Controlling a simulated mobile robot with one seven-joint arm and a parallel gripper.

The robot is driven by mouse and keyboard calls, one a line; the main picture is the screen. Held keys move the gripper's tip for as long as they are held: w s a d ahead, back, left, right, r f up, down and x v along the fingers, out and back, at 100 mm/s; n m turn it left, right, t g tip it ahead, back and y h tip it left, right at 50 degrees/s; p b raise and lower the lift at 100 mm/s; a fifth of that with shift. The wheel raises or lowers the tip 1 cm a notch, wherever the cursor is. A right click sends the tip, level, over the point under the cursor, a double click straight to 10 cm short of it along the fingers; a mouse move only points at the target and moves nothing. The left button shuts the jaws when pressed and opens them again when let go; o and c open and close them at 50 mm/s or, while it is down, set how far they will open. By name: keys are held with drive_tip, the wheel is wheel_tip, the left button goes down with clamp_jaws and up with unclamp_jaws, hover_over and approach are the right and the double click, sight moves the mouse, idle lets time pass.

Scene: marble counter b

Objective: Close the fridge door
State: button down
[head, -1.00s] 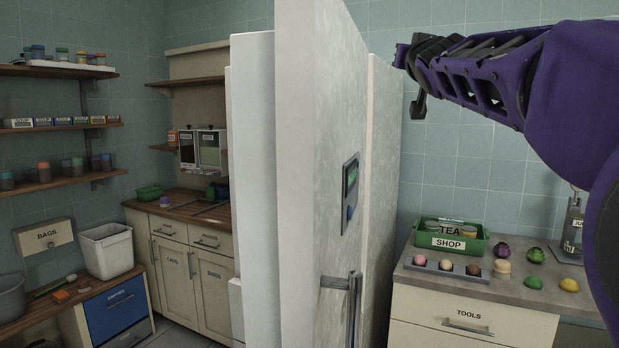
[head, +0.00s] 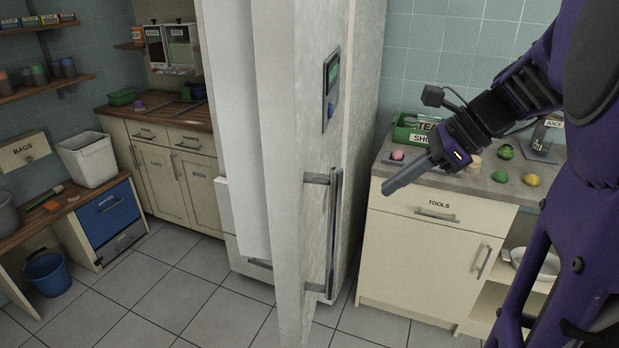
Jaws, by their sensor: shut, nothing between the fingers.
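The fridge door (head: 306,230) stands open in the middle of the head view, seen nearly edge-on, with its outer face turned to the right. A long vertical metal handle (head: 334,235) and a small panel with a green display (head: 331,90) are on that face. Part of the fridge body (head: 363,110) shows behind the door. My gripper (head: 388,190) is shut and empty, pointing down and left in front of the right counter. It is to the right of the door and apart from the handle.
The right counter (head: 460,200) carries a green tea box (head: 408,128), fruit and a bottle (head: 548,135). At left are a white bin (head: 88,160), a blue bucket (head: 47,272) and wooden shelves. The tiled floor (head: 165,300) left of the door is clear.

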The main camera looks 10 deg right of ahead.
drive_tip(key=b, duration=0.2)
approach(309, 218)
drive_tip(key=shift+y, duration=0.4)
drive_tip(key=f, duration=0.1)
drive_tip(key=w+a+f, duration=0.1)
drive_tip(key=f, duration=0.1)
drive_tip(key=a+f, duration=0.1)
drive_tip(key=f, duration=0.1)
drive_tip(key=shift+w+a, duration=0.25)
drive_tip(key=shift+w, duration=0.05)
drive_tip(key=shift+w+a, duration=0.15)
drive_tip(key=shift+a, duration=0.25)
drive_tip(key=shift+p, duration=0.3)
